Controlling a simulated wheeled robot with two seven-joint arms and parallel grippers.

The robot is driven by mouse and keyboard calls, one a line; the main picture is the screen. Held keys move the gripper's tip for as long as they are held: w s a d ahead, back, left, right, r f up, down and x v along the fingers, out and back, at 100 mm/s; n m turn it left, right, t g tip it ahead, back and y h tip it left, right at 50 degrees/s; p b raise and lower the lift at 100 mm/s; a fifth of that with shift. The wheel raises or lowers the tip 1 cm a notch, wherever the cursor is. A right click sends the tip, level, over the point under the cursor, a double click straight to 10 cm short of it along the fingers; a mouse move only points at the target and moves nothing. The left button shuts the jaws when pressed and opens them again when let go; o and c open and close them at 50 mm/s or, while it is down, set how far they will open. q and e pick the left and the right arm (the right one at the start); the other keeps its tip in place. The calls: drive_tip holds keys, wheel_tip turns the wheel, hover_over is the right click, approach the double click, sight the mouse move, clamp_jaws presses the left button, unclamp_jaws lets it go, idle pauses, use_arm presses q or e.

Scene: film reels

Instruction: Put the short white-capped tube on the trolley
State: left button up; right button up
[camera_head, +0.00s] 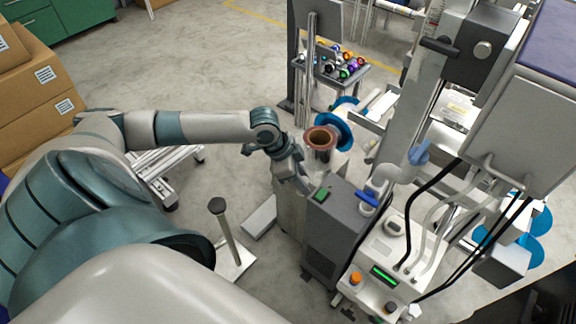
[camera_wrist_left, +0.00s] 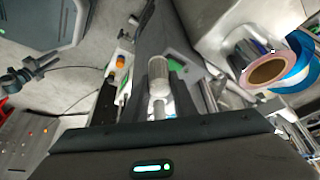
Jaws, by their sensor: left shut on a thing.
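My left gripper (camera_head: 302,186) hangs at the front left edge of a grey cabinet, beside a metal cylinder with a brown ring. In the left wrist view its fingers (camera_wrist_left: 159,88) are shut on a short pale tube (camera_wrist_left: 158,72) with a whitish rounded end, seemingly the white-capped tube. The gripper hides the tube in the head view. A small dark-topped stand (camera_head: 335,72) at the back carries several coloured round pieces; I cannot tell surely whether it is the trolley. My right gripper is not in view.
The grey cabinet (camera_head: 333,222) has a green switch and blue-handled part on top. A brown-ringed roll (camera_head: 320,138) and blue reel (camera_head: 335,131) stand just behind the gripper. A post on a white base (camera_head: 232,262) stands nearby.

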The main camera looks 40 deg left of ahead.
use_arm(q)
drive_tip(key=w+d+r+n+y, duration=0.1)
drive_tip(key=d+r+n, duration=0.2)
drive_tip(key=r, duration=0.4)
drive_tip(key=w+d+r+n+t+y, duration=0.1)
drive_tip(key=w+d+r+n, duration=0.1)
drive_tip(key=d+r, duration=0.3)
drive_tip(key=w+d+r+n+y, duration=0.1)
drive_tip(key=d+r+n, duration=0.3)
drive_tip(key=r, duration=0.6)
drive_tip(key=shift+w+d+r+n+t+y, duration=0.25)
drive_tip(key=shift+w+d+n+t+y, duration=0.1)
drive_tip(key=shift+w, duration=0.15)
